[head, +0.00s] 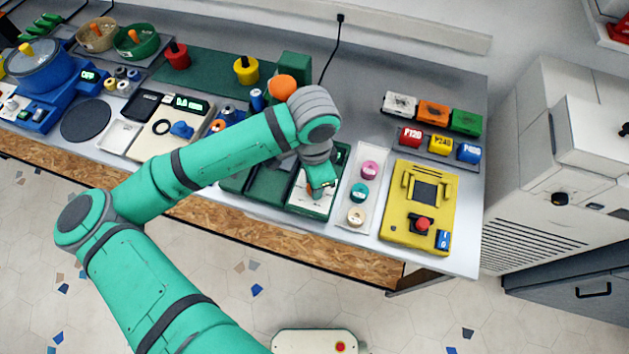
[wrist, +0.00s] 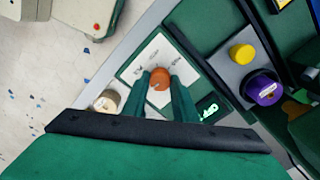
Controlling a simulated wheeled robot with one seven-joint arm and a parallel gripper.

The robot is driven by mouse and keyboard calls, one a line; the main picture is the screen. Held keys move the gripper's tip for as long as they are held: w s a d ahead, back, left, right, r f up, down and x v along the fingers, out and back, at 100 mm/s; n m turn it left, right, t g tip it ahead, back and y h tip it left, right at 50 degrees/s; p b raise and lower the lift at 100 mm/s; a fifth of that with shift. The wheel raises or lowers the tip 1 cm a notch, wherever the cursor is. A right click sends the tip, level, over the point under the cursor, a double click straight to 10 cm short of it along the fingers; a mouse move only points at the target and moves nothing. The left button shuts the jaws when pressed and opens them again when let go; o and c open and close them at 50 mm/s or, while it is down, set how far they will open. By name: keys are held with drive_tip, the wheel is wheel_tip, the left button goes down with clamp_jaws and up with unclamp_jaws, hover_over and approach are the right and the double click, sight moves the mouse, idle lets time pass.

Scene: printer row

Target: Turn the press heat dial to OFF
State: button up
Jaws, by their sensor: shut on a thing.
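The press heat dial (wrist: 158,79) is an orange round knob on a white panel (wrist: 138,61) with small dark markings. The markings are too small to read, so I cannot tell which one the dial points to. My gripper (wrist: 160,85) comes down over the dial, its two green fingers on either side, shut on it. A small lit green display (wrist: 207,107) sits beside the panel; its text is not legible. In the head view my gripper (head: 317,187) is over the white panel (head: 305,203) near the bench's front edge, and hides most of the dial.
A tray with pink, teal and cream spools (head: 357,216) stands just right of the panel. Further right is a yellow box with a red knob (head: 422,223). Coloured blocks (head: 433,112) stand behind it. A yellow and a purple cylinder (wrist: 262,88) show in the wrist view.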

drive_tip(key=shift+n, duration=0.8)
drive_tip(key=shift+w+a, duration=0.1)
drive_tip(key=o, duration=1)
drive_tip(key=shift+o, duration=0.2)
wheel_tip(320, 180, up, 11)
drive_tip(key=shift+f, duration=0.1)
drive_tip(key=shift+a, duration=0.1)
